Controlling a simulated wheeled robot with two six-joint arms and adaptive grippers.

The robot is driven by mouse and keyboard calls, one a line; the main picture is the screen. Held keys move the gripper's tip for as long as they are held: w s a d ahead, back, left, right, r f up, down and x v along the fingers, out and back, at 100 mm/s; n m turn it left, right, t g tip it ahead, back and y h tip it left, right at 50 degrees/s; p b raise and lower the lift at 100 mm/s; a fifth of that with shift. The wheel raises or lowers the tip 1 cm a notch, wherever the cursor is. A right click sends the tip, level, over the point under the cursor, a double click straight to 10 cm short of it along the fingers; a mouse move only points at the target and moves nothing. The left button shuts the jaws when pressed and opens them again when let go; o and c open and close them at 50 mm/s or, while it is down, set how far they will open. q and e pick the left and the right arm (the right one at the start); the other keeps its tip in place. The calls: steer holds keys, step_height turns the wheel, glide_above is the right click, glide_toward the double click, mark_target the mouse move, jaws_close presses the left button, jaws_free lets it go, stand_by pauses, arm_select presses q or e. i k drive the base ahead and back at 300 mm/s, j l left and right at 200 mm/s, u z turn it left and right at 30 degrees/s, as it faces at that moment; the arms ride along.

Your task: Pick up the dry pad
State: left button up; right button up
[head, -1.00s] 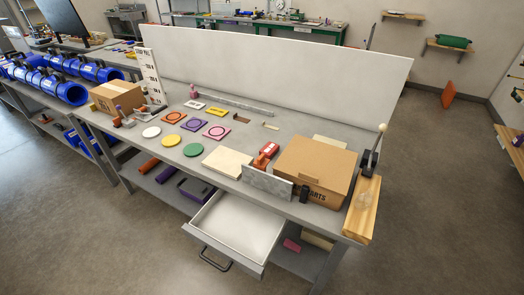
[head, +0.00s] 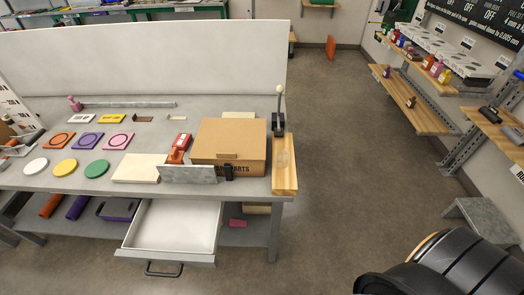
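No pad is marked as dry, so I cannot tell which one it is. On the grey workbench (head: 222,112) at left lie a white round pad (head: 36,166), a yellow round pad (head: 65,167) and a green round pad (head: 97,169). Behind them lie an orange square pad (head: 59,141), a purple square pad (head: 87,141) and a pink square pad (head: 118,141), each with a ring mark. A flat cream slab (head: 140,168) lies to their right. Neither gripper is in view; only a dark rounded part of my own body shows at lower right.
A closed cardboard box (head: 231,141) stands right of a grey metal plate (head: 188,174) and a red tool (head: 179,147). A lever (head: 279,115) stands by a wooden block (head: 285,170) at the bench's right end. An empty drawer (head: 175,228) sticks out in front.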

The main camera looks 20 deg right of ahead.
mark_target(182, 142)
steer(key=i+l+z, duration=0.1)
steer(key=l+z, duration=0.15)
steer(key=i+l+z, duration=0.2)
steer(key=l, duration=0.25)
steer(key=l+z, duration=0.25)
steer(key=i+l, duration=0.05)
steer(key=l, duration=0.05)
